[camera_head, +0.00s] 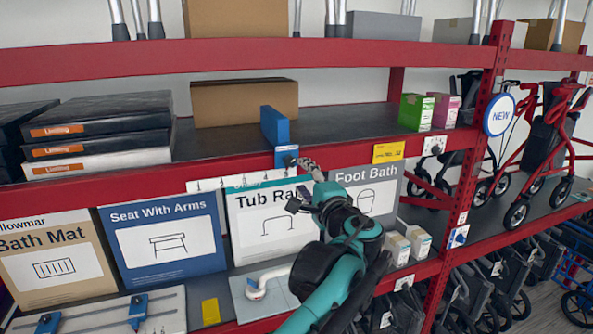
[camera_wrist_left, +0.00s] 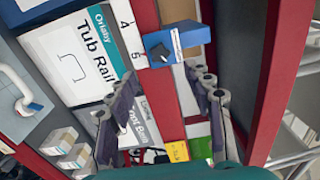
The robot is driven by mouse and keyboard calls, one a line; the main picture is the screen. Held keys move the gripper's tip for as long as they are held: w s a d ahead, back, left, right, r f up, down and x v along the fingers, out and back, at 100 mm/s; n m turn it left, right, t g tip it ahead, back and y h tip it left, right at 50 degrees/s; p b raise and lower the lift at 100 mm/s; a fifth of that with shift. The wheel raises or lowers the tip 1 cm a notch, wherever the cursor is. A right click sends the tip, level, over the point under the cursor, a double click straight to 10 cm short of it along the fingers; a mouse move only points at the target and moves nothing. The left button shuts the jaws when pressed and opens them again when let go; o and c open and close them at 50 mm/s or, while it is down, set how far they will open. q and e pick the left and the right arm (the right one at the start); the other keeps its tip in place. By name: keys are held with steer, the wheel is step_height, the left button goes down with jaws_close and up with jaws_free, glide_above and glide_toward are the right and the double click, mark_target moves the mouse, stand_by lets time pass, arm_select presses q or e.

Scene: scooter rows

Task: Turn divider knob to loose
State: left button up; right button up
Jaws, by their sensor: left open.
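The blue divider (camera_head: 274,126) stands upright on the middle shelf, with a blue knob block (camera_head: 287,157) at its foot on the shelf's front edge. The knob's exact setting is too small to read. My right gripper is not in view.
A white numbered strip (camera_wrist_left: 130,35) runs beside the knob. Boxes labelled Tub Rail (camera_head: 270,222) and Foot Bath (camera_head: 375,190) stand below. A cardboard box (camera_head: 245,103) is behind the divider; green (camera_head: 416,113) and pink boxes stand right. The shelf between is clear.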

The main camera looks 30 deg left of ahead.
arm_select(q)
steer(key=shift+v, duration=1.65)
steer(key=s+a+f+n+g+h+b, duration=0.1)
steer(key=s+f+b, duration=0.3)
steer(key=f, duration=0.6)
steer(key=s+f+n+g+h+b, duration=0.1)
steer(key=s+f+h+b, duration=0.1)
steer(key=f+b, duration=0.5)
steer(key=s+d+f+n+g+h+b, duration=0.1)
steer(key=f+b, duration=0.5)
steer(key=f, duration=0.9)
steer(key=s+d+f+n+h+b, duration=0.3)
steer(key=s+d+f+h+b, duration=0.3)
steer(key=f, duration=0.9)
steer(key=s+d+f+n+g+h+b, duration=0.1)
steer(key=s+d+f+b, duration=0.4)
steer(key=f, duration=1)
steer(key=s+n+h+b, duration=0.1)
steer(key=s+h, duration=0.1)
steer(key=shift+d+f+n+g+h, duration=0.25)
steer(key=shift+f+n+g+h, duration=0.05)
